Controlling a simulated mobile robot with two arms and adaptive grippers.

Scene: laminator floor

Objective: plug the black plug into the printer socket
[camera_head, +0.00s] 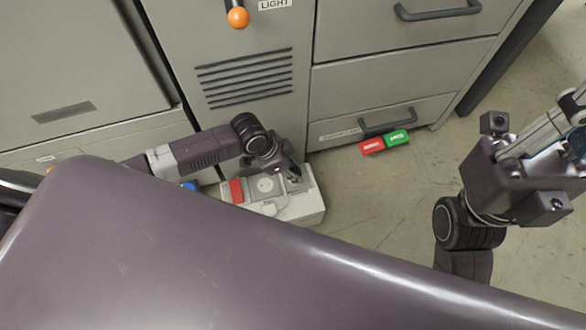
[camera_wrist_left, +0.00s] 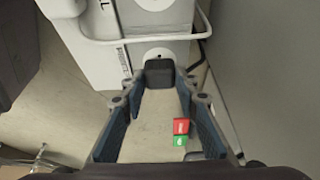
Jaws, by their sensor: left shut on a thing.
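My left gripper (camera_head: 292,178) is over the right part of a pale socket box (camera_head: 305,207) on the floor. In the left wrist view my left gripper (camera_wrist_left: 158,80) is shut on the black plug (camera_wrist_left: 159,73), held between its fingertips. The plug sits close to a round white socket (camera_wrist_left: 154,54) on the box; whether they touch cannot be told. Another round socket (camera_head: 265,185) shows left of the gripper in the head view.
A red switch (camera_head: 237,190) and a blue part (camera_head: 189,186) lie left of the sockets. A pale cable or bar (camera_wrist_left: 105,40) loops by the box. Red (camera_head: 371,146) and green (camera_head: 397,138) blocks are by the grey cabinet (camera_head: 385,75). Floor to the right is clear.

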